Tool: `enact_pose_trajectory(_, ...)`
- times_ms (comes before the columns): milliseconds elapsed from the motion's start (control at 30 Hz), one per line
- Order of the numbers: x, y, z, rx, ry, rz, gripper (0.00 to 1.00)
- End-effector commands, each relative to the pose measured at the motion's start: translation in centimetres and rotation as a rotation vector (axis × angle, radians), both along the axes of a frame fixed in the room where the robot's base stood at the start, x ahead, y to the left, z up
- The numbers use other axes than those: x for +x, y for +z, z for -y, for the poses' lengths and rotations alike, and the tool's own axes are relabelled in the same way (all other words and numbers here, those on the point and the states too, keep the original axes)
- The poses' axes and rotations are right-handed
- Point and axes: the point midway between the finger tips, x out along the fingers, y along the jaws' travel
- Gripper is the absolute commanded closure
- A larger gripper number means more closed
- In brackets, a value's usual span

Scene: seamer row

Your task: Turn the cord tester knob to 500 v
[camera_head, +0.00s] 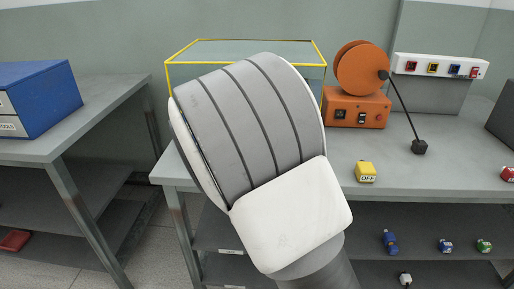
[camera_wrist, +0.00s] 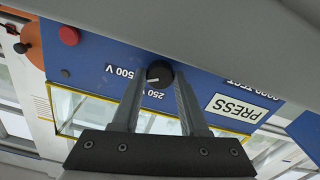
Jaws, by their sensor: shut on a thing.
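In the wrist view the cord tester's blue panel (camera_wrist: 100,52) shows with its lettering upside down. A round black knob (camera_wrist: 159,72) sits on it, between the tips of my gripper (camera_wrist: 161,77). My gripper is shut on the knob, one finger on each side. The "500 V" label (camera_wrist: 127,72) is left of the knob, and the "250 V" label (camera_wrist: 150,91) is below it, partly behind a finger. A small pale mark shows on the knob's left side, toward "500 V"; its exact angle is hard to tell. My arm hides the tester and gripper in the head view.
The panel also carries a red button (camera_wrist: 68,36) and a "PRESS" sign (camera_wrist: 238,107). A yellow-framed clear box (camera_head: 300,47) stands behind my arm. An orange machine (camera_head: 358,108) with a cord is right of it, near a yellow OFF block (camera_head: 365,171) on the bench.

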Motion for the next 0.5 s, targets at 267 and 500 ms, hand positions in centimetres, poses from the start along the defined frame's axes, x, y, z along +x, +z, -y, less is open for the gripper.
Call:
enact_pose_trajectory(267, 0.05, 0.09, 0.03, 0.002, -0.001, 0.002, 0.28)
enact_pose_trajectory(500, 0.02, 0.03, 0.00, 0.000, -0.001, 0.001, 0.27)
